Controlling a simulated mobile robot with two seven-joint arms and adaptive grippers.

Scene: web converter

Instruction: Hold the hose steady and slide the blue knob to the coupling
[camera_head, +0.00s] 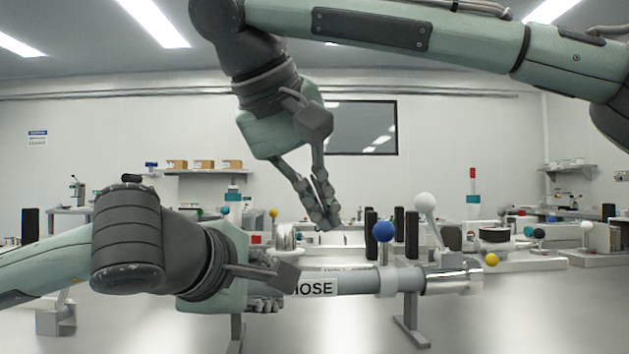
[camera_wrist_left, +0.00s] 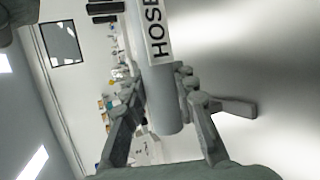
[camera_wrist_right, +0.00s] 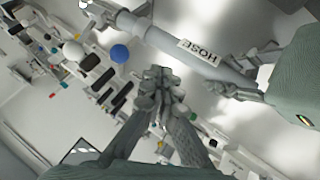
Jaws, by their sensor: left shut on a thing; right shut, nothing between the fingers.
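The grey hose (camera_head: 355,281) with a HOSE label lies level across the head view. My left gripper (camera_head: 268,292) is shut around its left part; the left wrist view shows the hose (camera_wrist_left: 165,105) between both fingers. The blue knob (camera_head: 383,231) stands upright on a pale collar (camera_head: 388,282) around the hose, close to the left of the shiny metal coupling (camera_head: 453,277). My right gripper (camera_head: 325,217) is shut and empty, above the hose and left of the blue knob. In the right wrist view the blue knob (camera_wrist_right: 119,53) is apart from the fingertips.
A white-knobbed lever (camera_head: 424,203) rises by the coupling, and a yellow ball (camera_head: 491,260) sits at its right. Dark upright posts (camera_head: 412,234) stand behind. A stand (camera_head: 408,325) is below the hose. The space around my right fingertips looks clear.

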